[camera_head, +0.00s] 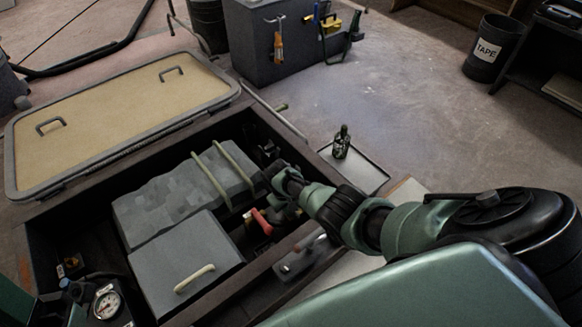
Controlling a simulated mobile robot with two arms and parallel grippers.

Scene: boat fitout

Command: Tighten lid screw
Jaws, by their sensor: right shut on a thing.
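My right arm reaches in from the right over an open dark compartment. My right gripper (276,178) is inside the compartment, near its far right side, beside the grey blocky case with two pale straps (165,200). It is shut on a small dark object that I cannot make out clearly. A grey box lid with a pale handle (175,255) lies in front of the strapped case, apart from the gripper. I cannot make out any lid screw. A red part (262,222) sits just below the gripper.
A tan hatch panel with two handles (110,105) lies at the left of the compartment. A small dark bottle (341,142) stands on a tray (365,173) at the right. A gauge (107,303) is at lower left. The floor behind is mostly clear.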

